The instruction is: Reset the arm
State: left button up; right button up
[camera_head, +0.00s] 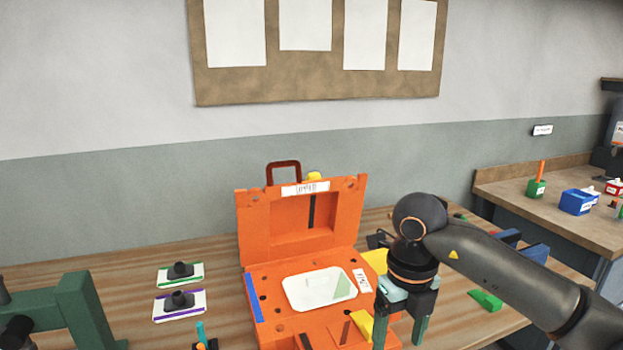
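My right arm comes in from the right, and its gripper (401,335) points down over the right front of the orange mould case. Its two green fingers stand apart, with nothing seen between them; the lower tips are close to the frame's bottom. The orange mould (268,285) lies open on the table, its lid (251,220) standing up at the back. A white tray-like piece (318,289) sits in its lower half. The gripper overlaps the mould's right edge in the picture; I cannot tell if they touch. My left gripper is not in view.
A green frame (80,300) stands at the left front. Two white plates with dark knobs, one green-edged (166,280) and one purple-edged (160,309), lie left of the mould. A green wedge (486,299) lies at right. A side bench (505,186) holds small boxes.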

jog(key=s+a+f+n+g+y, duration=0.1)
jog(key=s+a+f+g+y, duration=0.15)
jog(key=a, duration=0.35)
jog(key=s+a+f+n+g+y, duration=0.1)
jog(key=s+a+f+y, duration=0.15)
jog(key=s+a, duration=0.2)
jog(key=s+a+r+m+y, duration=0.4)
jog(key=a+r+m+y, duration=0.2)
jog(key=a+y, duration=0.6)
jog(key=w+d+f+m+t+h, duration=0.4)
jog(key=d+f+m+t, duration=0.35)
jog(key=m+t, duration=0.4)
jog(key=w+d+f+m+t+h, duration=0.4)
jog(key=d+f+m+t, duration=0.4)
jog(key=m, duration=0.7)
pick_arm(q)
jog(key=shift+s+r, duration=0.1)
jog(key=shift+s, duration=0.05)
pick_arm(e)
jog(key=s+d+f+m+g+h, duration=0.3)
jog(key=s+d+f, duration=0.2)
jog(key=s+f, duration=0.3)
jog(key=s+d+f+m+g+h, duration=0.3)
jog(key=s+f, duration=0.5)
jog(key=f, duration=0.3)
jog(key=shift+s+d+f+m+g+h, duration=0.15)
jog(key=shift+s+d+m+g+h, duration=0.2)
jog(key=shift+d+m, duration=0.6)
